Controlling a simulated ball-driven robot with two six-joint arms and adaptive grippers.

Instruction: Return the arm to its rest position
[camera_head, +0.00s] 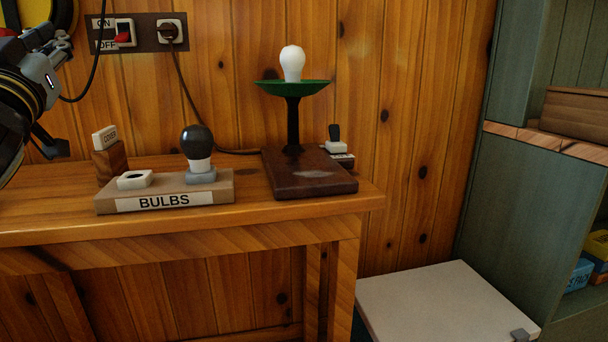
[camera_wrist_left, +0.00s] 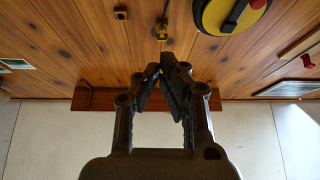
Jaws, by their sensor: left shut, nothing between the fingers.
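My left arm comes in at the left edge of the head view. Its gripper (camera_head: 50,145) is partly seen there, above the left end of the wooden table (camera_head: 290,220) and left of the cover block. In the left wrist view the gripper (camera_wrist_left: 163,72) shows its two dark fingers close together at the tips, with nothing between them. It points toward the plank wall and touches nothing that I can see. My right gripper is not in view.
A BULBS holder (camera_head: 220,188) with a dark bulb (camera_head: 197,142) stands on the table. A lamp (camera_head: 293,88) with a white bulb stands right of it. The wall switch (camera_head: 124,33) and a cord (camera_head: 180,75) are near my arm. A white-topped box (camera_head: 440,300) stands lower right.

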